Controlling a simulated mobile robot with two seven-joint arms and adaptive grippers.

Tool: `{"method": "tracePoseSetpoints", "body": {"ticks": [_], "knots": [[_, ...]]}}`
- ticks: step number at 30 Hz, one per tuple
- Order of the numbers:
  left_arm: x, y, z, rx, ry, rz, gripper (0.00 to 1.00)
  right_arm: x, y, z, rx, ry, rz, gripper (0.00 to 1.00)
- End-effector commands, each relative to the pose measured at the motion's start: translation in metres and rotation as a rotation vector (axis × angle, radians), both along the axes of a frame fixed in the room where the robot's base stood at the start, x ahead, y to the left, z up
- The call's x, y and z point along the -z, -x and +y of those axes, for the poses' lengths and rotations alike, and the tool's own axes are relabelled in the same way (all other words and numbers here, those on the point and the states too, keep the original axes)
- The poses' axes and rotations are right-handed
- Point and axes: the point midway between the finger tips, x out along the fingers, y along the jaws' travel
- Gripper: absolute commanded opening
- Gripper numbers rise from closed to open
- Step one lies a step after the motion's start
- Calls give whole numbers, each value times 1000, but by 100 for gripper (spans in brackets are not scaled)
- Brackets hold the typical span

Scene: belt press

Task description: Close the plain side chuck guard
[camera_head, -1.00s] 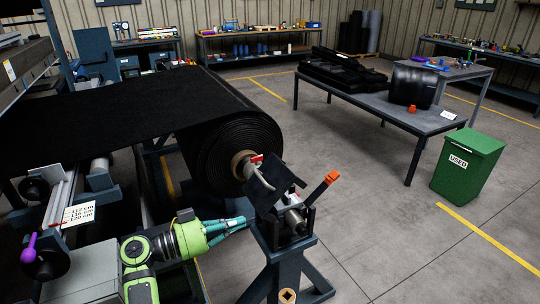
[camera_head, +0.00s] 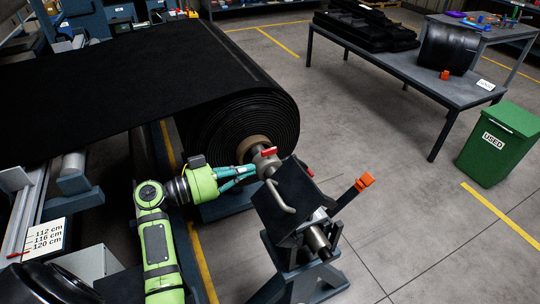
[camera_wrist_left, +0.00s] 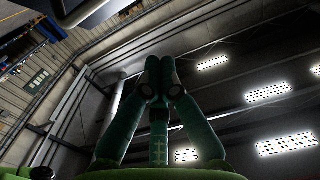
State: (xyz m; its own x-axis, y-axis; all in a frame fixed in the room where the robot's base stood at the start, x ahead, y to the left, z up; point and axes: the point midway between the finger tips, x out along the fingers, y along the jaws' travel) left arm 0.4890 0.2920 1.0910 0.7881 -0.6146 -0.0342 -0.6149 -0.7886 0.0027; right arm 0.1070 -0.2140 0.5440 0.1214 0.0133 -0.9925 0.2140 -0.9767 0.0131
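The chuck guard (camera_head: 299,189) is a dark flat plate with a bent grey handle (camera_head: 282,198), tilted up on a dark stand (camera_head: 293,273). The metal chuck shaft (camera_head: 317,238) shows uncovered below and right of the plate. A lever with an orange grip (camera_head: 364,181) sticks out to the right. My left gripper (camera_head: 252,171) is just left of the plate and handle, by the roll's core; I cannot tell whether it touches. In the left wrist view its fingers (camera_wrist_left: 160,78) come together with nothing visible between them. My right gripper is not in view.
A large black belt roll (camera_head: 240,112) with a red-handled part (camera_head: 268,152) at its core stands behind the gripper. A table (camera_head: 420,90) with black parts and a green USED bin (camera_head: 497,145) stand at right. The floor right of the stand is clear.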

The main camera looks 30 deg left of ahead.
Motion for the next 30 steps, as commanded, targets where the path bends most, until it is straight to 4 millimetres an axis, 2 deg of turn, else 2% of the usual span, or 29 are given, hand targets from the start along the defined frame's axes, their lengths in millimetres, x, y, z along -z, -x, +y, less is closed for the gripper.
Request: {"method": "tracePoseSetpoints", "body": {"ticks": [6, 9, 14, 19, 24, 30], "knots": [[-2, -30, -24, 2, 6, -1, 0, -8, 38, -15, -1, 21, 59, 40], [-2, -47, -37, 2, 7, -2, 0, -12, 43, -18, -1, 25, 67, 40], [0, -74, -58, 3, 4, -3, 0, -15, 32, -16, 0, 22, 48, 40], [23, -88, -69, 1, 3, 1, 0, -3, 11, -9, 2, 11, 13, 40], [32, -95, -74, 0, 1, 1, 0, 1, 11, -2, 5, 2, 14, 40], [33, -96, -75, 0, -1, 1, 0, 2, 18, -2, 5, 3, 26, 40]]}}
